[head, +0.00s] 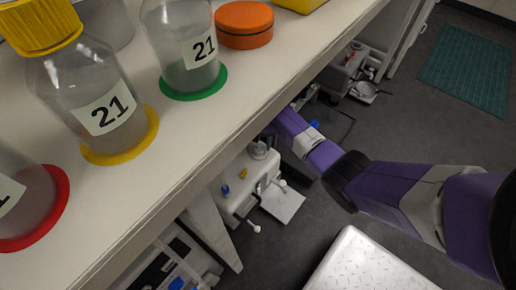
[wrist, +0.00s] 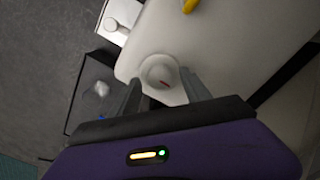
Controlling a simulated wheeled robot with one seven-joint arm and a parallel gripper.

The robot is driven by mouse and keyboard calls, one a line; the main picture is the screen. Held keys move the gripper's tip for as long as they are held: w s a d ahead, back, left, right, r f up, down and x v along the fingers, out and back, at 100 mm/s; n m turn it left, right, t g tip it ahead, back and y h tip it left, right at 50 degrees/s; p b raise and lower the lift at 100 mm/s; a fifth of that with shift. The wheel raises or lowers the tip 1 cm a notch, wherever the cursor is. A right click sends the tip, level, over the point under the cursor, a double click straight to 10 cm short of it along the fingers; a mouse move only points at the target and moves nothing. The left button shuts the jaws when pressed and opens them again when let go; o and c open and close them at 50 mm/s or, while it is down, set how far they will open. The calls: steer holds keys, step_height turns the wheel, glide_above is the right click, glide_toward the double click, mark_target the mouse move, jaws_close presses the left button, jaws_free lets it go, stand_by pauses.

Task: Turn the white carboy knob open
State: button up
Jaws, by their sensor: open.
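The white knob (wrist: 160,74) is round with a small red mark, on top of a white unit (wrist: 230,45) in the wrist view. My gripper (wrist: 162,84) is open, with one finger on each side of the knob's near part. I cannot tell whether the fingers touch it. In the head view the white unit (head: 247,190) stands below the bench, with the pale knob (head: 258,149) at its upper end. My purple arm reaches in from the right above it; the bench edge and arm largely hide the fingers there.
A yellow knob (wrist: 190,5) sits farther along the unit, and a blue knob (head: 225,190) shows in the head view. The bench (head: 150,190) overhangs the unit and carries bottles marked 21. A similar unit (head: 350,72) stands farther back.

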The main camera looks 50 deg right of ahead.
steer(key=shift+f, duration=0.3)
jaws_close()
